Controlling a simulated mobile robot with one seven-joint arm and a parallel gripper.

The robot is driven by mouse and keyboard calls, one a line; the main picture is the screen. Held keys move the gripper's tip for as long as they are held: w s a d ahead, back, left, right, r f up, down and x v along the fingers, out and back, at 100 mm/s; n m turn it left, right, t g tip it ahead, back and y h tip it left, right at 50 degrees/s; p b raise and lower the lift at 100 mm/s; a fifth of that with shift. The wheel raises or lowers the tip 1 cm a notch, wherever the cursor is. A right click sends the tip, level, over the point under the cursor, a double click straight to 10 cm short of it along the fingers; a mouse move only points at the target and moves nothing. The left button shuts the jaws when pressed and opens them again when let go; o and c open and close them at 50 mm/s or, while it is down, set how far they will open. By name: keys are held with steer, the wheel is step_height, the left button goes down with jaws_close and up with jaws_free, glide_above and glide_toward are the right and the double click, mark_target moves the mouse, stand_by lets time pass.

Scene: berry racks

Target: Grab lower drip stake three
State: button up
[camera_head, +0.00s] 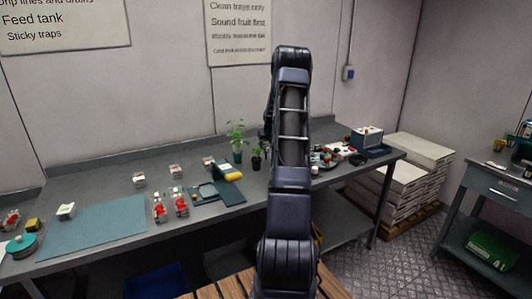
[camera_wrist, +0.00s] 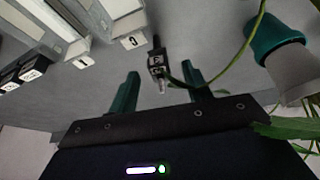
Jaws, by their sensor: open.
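In the wrist view, a small dark drip stake (camera_wrist: 156,62) with a white label and a pale tip lies just beyond and between the two green fingers. A thin green stem or tube curves away from it to the upper right. The label is too small to read surely as three. My gripper (camera_wrist: 159,84) is open, with its fingers apart and nothing held. I cannot tell whether the stake's tip is within the jaws. In the head view my arm hides the gripper and the stake.
In the wrist view, pale labelled blocks (camera_wrist: 126,20) stand at upper left and a teal-and-grey pot (camera_wrist: 274,38) with leaves at right. In the head view, potted plants (camera_head: 237,143) stand on the bench left of my arm; a teal mat (camera_head: 92,230) lies further left.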

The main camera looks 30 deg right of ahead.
mark_target(266, 148)
steer(key=shift+x, duration=2.65)
steer(key=shift+r, duration=0.1)
steer(key=shift+c, duration=0.4)
steer(key=c, duration=1)
